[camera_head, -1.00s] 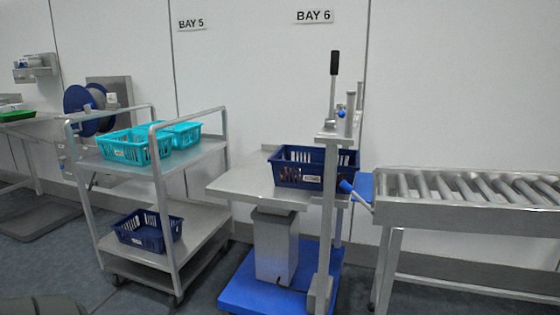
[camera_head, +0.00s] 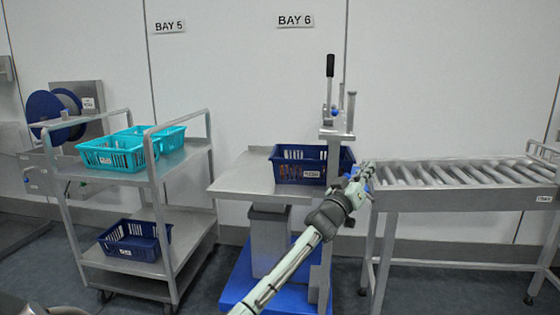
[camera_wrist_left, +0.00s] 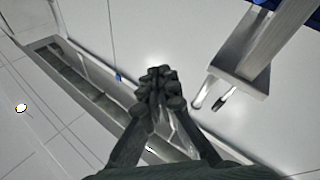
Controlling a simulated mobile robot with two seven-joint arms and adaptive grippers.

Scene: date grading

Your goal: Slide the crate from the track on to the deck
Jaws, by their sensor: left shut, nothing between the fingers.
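A dark blue crate (camera_head: 290,170) with a white label sits upright at the right part of the flat metal deck (camera_head: 238,180) of the lift stand, and its contents are hard to make out. The roller track (camera_head: 465,195) stands to the right of the stand. My left gripper (camera_head: 362,176) is shut and empty, just right of the crate, near the track's left end. The arm covers part of the stand. In the left wrist view my left gripper (camera_wrist_left: 160,82) shows closed fingers, with the track (camera_wrist_left: 85,85) to the left. My right gripper is out of view.
The stand's post with a black-handled lever (camera_head: 330,66) rises beside the crate. A metal trolley (camera_head: 180,160) at the left carries turquoise crates (camera_head: 112,154) above and a blue crate (camera_head: 130,245) below. The deck left of the crate is clear.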

